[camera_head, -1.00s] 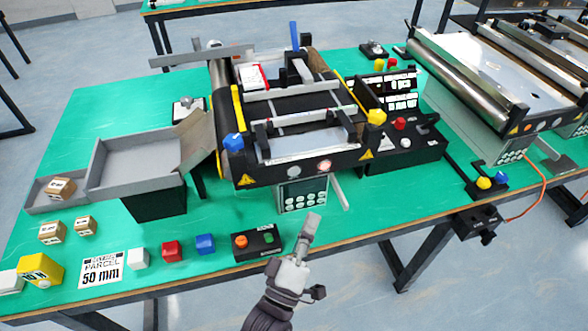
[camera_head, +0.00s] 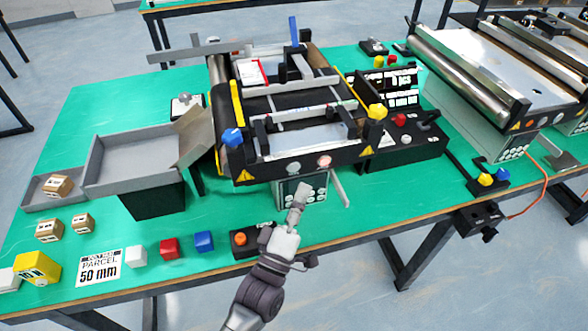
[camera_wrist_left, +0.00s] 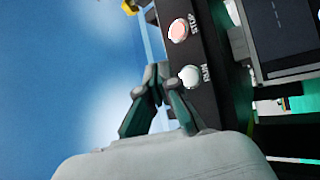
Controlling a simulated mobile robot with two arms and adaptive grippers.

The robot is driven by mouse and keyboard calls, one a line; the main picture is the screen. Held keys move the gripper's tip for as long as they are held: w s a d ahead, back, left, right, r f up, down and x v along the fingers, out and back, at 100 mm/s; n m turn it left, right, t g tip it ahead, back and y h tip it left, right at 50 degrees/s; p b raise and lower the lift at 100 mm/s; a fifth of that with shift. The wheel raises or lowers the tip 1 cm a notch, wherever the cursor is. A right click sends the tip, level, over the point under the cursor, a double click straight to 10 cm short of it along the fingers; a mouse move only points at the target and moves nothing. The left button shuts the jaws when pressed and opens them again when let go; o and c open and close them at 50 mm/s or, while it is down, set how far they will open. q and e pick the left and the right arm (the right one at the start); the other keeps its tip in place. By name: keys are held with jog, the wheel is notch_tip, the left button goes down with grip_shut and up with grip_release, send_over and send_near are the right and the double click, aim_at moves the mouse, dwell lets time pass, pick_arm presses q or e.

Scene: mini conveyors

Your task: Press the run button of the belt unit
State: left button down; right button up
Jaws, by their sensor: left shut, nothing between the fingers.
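The belt unit (camera_head: 262,177) stands mid-table, with two round buttons on its black front face. The whitish run button (camera_head: 293,168) is left of the pinkish stop button (camera_head: 324,161). In the left wrist view the white run button (camera_wrist_left: 189,77) and the stop button (camera_wrist_left: 179,31) have small labels beside them. My left gripper (camera_head: 302,189) is shut and empty, its tips just below the run button in the head view. In the wrist view the fingertips (camera_wrist_left: 158,76) are close beside the run button; contact cannot be told. My right gripper is out of view.
A keypad box (camera_head: 306,190) sits under the unit, partly behind my gripper. A black box with an orange button (camera_head: 240,239) is partly covered by my arm. Coloured cubes, a parcel card (camera_head: 100,266) and a grey tray (camera_head: 135,160) are to the left.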

aim_at(294, 168)
pick_arm(q)
jog(key=w, duration=0.1)
jog(key=w+a, duration=0.1)
jog(key=w, duration=0.1)
dwell(0.4)
dwell(1.0)
jog(key=shift+w, duration=0.15)
jog(key=shift+w+a, duration=0.15)
jog(key=shift+w, duration=0.1)
